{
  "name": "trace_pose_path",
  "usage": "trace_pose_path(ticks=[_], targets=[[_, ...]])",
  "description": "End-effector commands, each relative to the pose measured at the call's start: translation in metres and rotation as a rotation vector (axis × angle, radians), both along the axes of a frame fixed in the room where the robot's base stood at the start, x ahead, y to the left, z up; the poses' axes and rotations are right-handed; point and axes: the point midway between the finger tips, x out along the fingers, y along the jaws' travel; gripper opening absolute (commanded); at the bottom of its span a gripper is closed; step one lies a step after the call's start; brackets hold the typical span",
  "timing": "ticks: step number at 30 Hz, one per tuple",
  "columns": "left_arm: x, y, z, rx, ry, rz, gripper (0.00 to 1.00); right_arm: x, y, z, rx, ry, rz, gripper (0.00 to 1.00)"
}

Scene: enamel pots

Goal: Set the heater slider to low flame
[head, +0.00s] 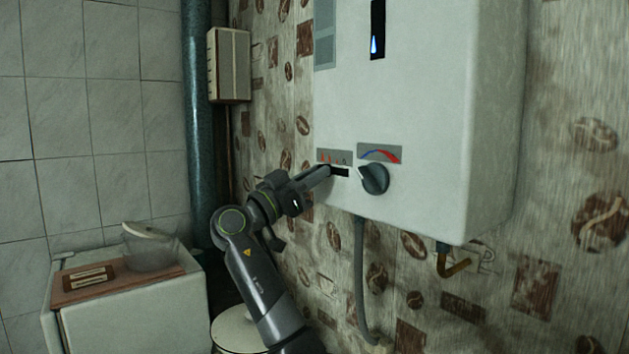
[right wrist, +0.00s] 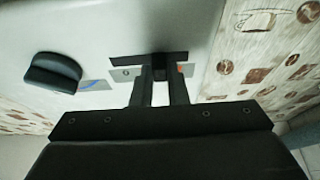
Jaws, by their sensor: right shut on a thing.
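The white heater (head: 430,120) hangs on the wall. Its dark slider slot (head: 341,172) is in the lower front, below a grey label with red flame marks (head: 333,157). In the right wrist view the slot (right wrist: 120,62) shows beyond my fingers. My right gripper (head: 328,171) reaches it from the left, its fingertips (right wrist: 161,72) at the slot and shut on the small slider tab (right wrist: 162,61). The fingers hide much of the tab in the head view. The slot's right end is bare there. My left gripper is not in view.
A dark round knob (head: 374,179) sits just right of the slot, under a blue-red label (head: 380,153). A grey hose (head: 360,270) and a brass pipe (head: 453,262) hang below the heater. A white cabinet (head: 130,315) with a clear container (head: 150,248) stands at left.

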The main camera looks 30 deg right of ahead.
Motion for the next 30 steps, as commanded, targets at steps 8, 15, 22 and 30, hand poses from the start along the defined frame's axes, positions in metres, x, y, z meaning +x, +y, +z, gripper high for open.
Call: trace_pose_path(ticks=[8, 15, 22, 30], targets=[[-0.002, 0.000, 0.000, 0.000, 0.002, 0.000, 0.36, 0.000, 0.000, 0.000, 0.001, 0.000, 0.000, 0.36], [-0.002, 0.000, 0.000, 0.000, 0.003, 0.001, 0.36, 0.000, 0.001, 0.000, 0.001, 0.000, 0.000, 0.36], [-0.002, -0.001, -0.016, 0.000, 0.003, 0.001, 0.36, -0.001, 0.021, -0.013, 0.002, 0.000, 0.003, 0.36], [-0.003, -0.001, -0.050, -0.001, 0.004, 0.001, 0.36, -0.005, 0.081, -0.040, 0.002, 0.000, 0.005, 0.36]])
